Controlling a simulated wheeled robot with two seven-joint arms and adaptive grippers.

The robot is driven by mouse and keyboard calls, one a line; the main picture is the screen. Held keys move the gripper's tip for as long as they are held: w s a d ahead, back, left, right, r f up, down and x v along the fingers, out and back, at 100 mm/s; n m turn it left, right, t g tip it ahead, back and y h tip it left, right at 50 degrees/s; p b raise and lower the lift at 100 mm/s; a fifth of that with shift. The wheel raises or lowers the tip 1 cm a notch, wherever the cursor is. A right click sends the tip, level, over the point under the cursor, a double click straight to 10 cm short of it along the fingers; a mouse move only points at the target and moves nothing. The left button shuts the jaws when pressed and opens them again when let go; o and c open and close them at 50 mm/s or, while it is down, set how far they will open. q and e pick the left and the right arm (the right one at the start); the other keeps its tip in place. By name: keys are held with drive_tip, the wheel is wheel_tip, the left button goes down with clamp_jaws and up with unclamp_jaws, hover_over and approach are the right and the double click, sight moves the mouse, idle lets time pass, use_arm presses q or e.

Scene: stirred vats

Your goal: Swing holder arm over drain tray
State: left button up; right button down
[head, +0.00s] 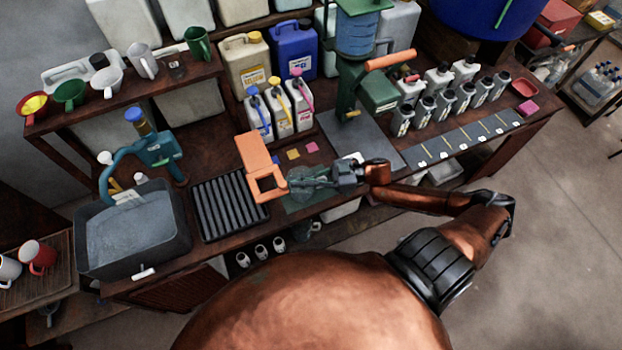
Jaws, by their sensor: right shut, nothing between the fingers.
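A teal curved arm (122,167) rises from a teal post unit (160,152) with a blue cap and reaches over the grey basin (183,238). A pale piece hangs at its end above the basin. I take this as the holder arm. The black ribbed drain tray (230,205) lies on the bench right of the basin, with nothing seen on it. My right gripper (292,185) is shut and empty, right of the drain tray and well apart from the teal arm. An orange bracket (258,152) with a square opening shows at its fingertips; I cannot tell if they touch. My left gripper is not in view.
A green machine (380,90) with an orange handle stands right of several jugs (257,112). Several grey bottles (424,109) line the right side. A shelf (130,95) with mugs is behind the basin. A red mug (38,255) is at far left.

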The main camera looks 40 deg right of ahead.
drive_tip(key=shift+w+a, duration=0.15)
drive_tip(key=shift+a, duration=0.1)
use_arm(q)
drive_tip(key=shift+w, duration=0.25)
